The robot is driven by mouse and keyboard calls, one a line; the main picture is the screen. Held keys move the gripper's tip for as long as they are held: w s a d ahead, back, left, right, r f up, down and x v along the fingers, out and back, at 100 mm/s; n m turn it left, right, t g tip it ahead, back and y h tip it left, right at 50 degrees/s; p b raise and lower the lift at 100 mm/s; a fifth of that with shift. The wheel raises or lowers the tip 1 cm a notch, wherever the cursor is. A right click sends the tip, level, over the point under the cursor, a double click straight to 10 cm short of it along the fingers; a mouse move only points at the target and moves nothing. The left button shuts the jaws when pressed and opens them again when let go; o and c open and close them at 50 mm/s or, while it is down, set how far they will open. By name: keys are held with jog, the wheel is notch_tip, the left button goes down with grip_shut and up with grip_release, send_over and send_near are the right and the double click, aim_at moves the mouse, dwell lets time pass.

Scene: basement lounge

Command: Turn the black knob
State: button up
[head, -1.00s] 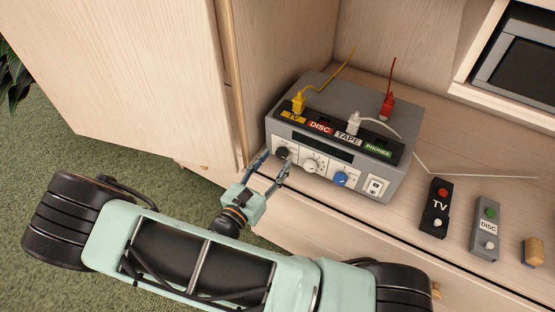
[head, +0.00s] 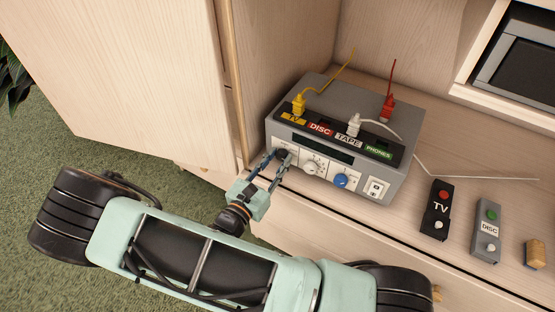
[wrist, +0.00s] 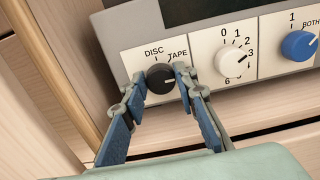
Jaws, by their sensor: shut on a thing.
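The black knob (wrist: 160,78) is at the left end of the front panel of a grey box (head: 302,144). In the wrist view the labels DISC and TAPE show above it, and its white pointer mark faces right. My gripper (wrist: 158,80) is shut on the knob, one finger on its left side and one on its right. In the head view my gripper (head: 279,157) reaches the panel from below left, and its fingers hide part of the knob.
A white knob (wrist: 233,63) and a blue knob (wrist: 298,45) sit to the right on the panel. Yellow (head: 298,104), white (head: 354,124) and red (head: 388,106) plugs stand on top. TV (head: 438,209) and DISC (head: 487,231) remotes lie right. A cabinet side (head: 240,90) is close left.

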jog(key=shift+r+n+p, duration=0.15)
jog(key=shift+n+p, duration=0.55)
jog(key=shift+p, duration=0.1)
jog(key=shift+n+p, duration=0.95)
jog(key=shift+n, duration=0.15)
jog(key=n+p, duration=0.1)
jog(key=n, duration=0.1)
jog(key=n+p, duration=0.1)
jog(key=n, duration=0.2)
jog(key=shift+a+f, duration=0.1)
jog(key=shift+f, duration=0.1)
jog(key=o, duration=1.1)
jog(key=v, duration=1.2)
